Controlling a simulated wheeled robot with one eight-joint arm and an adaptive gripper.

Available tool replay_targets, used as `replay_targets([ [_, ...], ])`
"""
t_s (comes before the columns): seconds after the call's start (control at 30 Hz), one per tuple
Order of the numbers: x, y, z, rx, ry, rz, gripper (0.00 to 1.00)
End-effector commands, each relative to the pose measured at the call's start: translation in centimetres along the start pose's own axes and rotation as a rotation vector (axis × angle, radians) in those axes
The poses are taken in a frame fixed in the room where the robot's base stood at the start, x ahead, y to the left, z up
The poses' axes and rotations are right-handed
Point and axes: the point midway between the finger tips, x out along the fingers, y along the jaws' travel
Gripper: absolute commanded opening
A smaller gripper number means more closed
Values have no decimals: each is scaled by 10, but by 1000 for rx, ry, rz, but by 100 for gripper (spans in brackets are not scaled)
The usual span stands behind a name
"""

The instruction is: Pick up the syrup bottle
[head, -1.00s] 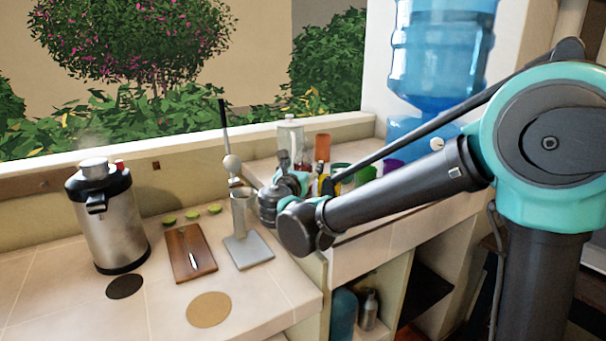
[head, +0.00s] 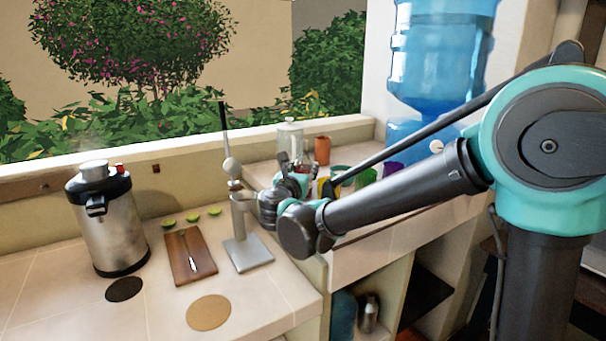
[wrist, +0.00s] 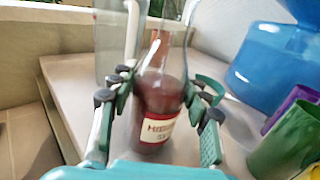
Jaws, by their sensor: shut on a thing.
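The syrup bottle (wrist: 160,100) is dark red with a narrow neck and a cream label whose lettering is partly readable. In the wrist view it stands between the fingers of my gripper (wrist: 163,92), which is shut on its body from both sides. The bottle looks nearly upright, with a slight tilt in the picture. In the head view my gripper (head: 290,172) is over the back counter beside the cups, and the bottle is mostly hidden by it. I cannot tell whether the bottle's base touches the counter.
A clear glass container (head: 290,136) stands behind the bottle. An orange-brown cup (head: 322,149), green cups (wrist: 285,145) and a purple cup (wrist: 290,103) stand to the right. A lever press (head: 241,222) stands left of my gripper. A blue water jug (head: 442,50) is at the back right.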

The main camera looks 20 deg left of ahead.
Motion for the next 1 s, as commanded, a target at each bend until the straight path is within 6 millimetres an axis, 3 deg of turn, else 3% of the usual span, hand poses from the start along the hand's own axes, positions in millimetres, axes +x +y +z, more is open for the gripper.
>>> replay_targets([
  [0.47, 0, 0, 12, 0, -1, 0, 0],
  [1.0, 0, 0, 64, 0, -1, 0, 0],
])
